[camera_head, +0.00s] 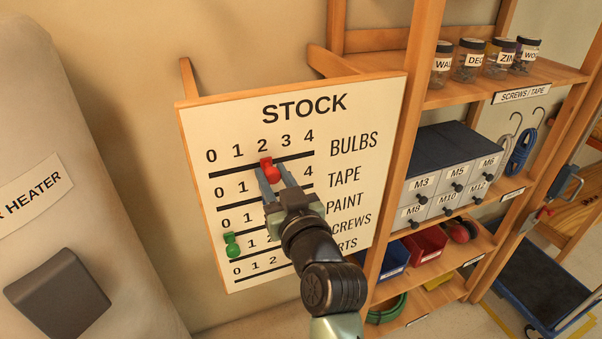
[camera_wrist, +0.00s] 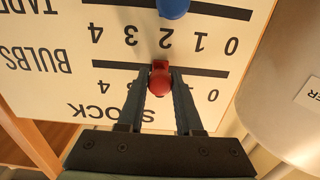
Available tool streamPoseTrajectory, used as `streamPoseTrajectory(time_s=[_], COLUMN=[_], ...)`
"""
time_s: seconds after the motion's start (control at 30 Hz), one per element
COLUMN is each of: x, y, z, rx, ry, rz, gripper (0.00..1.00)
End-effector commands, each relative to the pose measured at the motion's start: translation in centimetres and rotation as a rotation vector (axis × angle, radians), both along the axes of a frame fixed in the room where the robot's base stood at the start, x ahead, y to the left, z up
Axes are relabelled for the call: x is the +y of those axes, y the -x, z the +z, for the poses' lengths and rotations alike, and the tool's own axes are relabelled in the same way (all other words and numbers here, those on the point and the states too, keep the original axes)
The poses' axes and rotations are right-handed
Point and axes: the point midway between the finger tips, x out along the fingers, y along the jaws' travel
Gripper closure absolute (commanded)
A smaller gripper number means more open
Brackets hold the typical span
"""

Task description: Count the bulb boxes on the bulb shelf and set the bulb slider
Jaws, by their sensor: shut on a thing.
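A white STOCK board (camera_head: 190,120) with a wooden frame has rows of numbers for bulbs, tape, paint, screws and parts. A red slider (camera_head: 268,170) sits on the slot of the BULBS row, beneath the number 2. My gripper (camera_head: 275,178) is shut on it. The wrist view, upside down, shows the red slider (camera_wrist: 159,78) between both fingers, and it hides the bulbs 2. A blue slider (camera_wrist: 173,7) is on the TAPE row near 2, hidden by my gripper in the head view. No bulb boxes are in view.
A green slider (camera_head: 232,246) is at the low end of the PAINT slot. A wooden rack (camera_head: 440,100) on the right holds jars (camera_head: 470,60), a drawer cabinet (camera_head: 450,150) and bins (camera_head: 425,243). A blue cart (camera_head: 545,285) stands beyond.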

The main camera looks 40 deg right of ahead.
Motion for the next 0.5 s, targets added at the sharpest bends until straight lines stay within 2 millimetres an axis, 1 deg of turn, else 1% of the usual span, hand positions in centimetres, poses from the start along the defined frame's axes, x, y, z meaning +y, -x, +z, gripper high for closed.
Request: streamPoseTrajectory(time_s=[0.03, 0.5], x=[-0.4, -2.1], y=[0.1, 0.7], z=[-0.2, -0.1], rx=[0.001, -0.001], ry=[0.0, 0.0], rz=[-0.003, -0.003], gripper=[0.88, 0.88])
